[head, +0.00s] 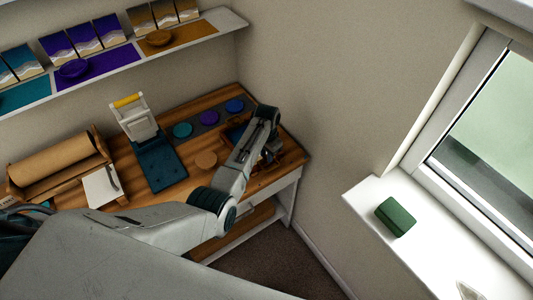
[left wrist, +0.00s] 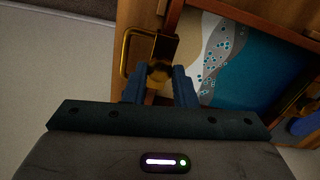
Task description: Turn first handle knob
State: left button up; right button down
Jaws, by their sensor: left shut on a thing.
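A wooden frame (left wrist: 190,20) holds a picture panel (left wrist: 265,65) with beige, grey and teal areas and blue dots. It carries a brass handle (left wrist: 126,55) with a brass knob (left wrist: 160,72) at its lower end. My left gripper (left wrist: 158,84) has its two blue fingers on either side of the knob and is shut on it. In the head view my left gripper (head: 268,155) is at the right end of the wooden bench (head: 210,160), beside the frame (head: 232,133), which my arm partly hides. My right gripper is not in view.
A shelf (head: 190,40) hangs above. A green block (head: 395,217) lies on the windowsill at right.

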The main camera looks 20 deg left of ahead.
pick_arm(q)
jog(key=m, duration=0.4)
jog(key=shift+m, duration=0.3)
jog(key=m, duration=0.3)
jog(key=shift+m, duration=0.4)
jog(key=m, duration=0.8)
jog(key=shift+m, duration=0.4)
jog(key=o, duration=1)
notch_tip(320, 180, up, 11)
jog(key=b, duration=0.3)
